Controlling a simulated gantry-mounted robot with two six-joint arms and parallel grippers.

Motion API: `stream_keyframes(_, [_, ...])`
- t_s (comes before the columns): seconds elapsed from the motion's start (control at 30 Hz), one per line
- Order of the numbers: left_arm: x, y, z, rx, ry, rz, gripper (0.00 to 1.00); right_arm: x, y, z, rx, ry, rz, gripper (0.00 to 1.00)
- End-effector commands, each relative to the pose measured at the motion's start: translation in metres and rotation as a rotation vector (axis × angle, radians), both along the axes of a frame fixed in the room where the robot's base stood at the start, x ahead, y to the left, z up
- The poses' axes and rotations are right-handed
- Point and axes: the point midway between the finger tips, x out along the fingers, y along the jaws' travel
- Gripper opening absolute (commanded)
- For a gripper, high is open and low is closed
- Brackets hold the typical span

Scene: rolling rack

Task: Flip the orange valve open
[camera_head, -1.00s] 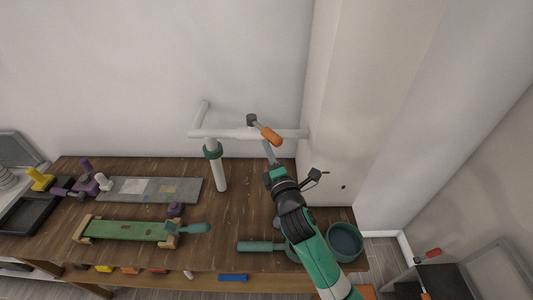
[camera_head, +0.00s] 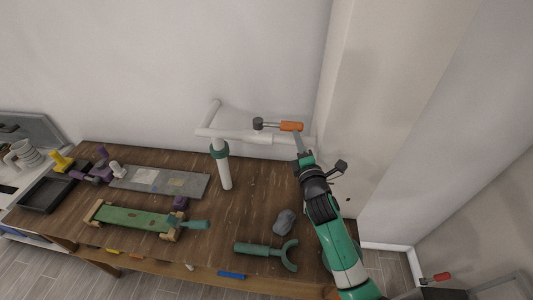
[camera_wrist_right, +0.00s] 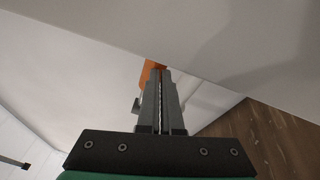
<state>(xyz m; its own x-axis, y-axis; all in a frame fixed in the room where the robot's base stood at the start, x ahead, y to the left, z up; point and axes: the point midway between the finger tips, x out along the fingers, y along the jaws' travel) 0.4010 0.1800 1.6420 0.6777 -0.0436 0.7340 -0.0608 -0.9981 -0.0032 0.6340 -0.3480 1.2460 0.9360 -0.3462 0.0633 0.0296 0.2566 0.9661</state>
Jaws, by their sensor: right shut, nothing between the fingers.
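The orange valve handle (camera_head: 291,126) sticks out to the right from its dark round pivot (camera_head: 258,124), roughly in line with the white pipe (camera_head: 240,135) on the wall. My right gripper (camera_head: 297,134) is shut and empty, with its tips at the lower side of the handle near its free end. In the right wrist view the shut fingers (camera_wrist_right: 161,72) overlap the orange handle (camera_wrist_right: 151,72), which is partly hidden behind them. I cannot tell if they touch. My left gripper is not in view.
A white upright pipe (camera_head: 224,170) stands left of my arm. A wall column lies close right of the valve.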

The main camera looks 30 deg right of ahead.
Motion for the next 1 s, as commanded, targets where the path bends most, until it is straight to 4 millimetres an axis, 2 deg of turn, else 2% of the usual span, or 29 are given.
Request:
stream_keyframes(0.4, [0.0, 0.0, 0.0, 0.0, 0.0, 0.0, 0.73, 0.008, -0.016, -0.001, 0.002, 0.007, -0.011, 0.0])
stream_keyframes(0.87, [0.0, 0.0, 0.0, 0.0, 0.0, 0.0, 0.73, 0.008, -0.017, 0.0, 0.002, 0.007, -0.012, 0.0])
stream_keyframes(1.0, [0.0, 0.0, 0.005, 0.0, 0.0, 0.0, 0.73, -0.001, -0.012, -0.001, 0.002, 0.007, -0.01, 0.0])
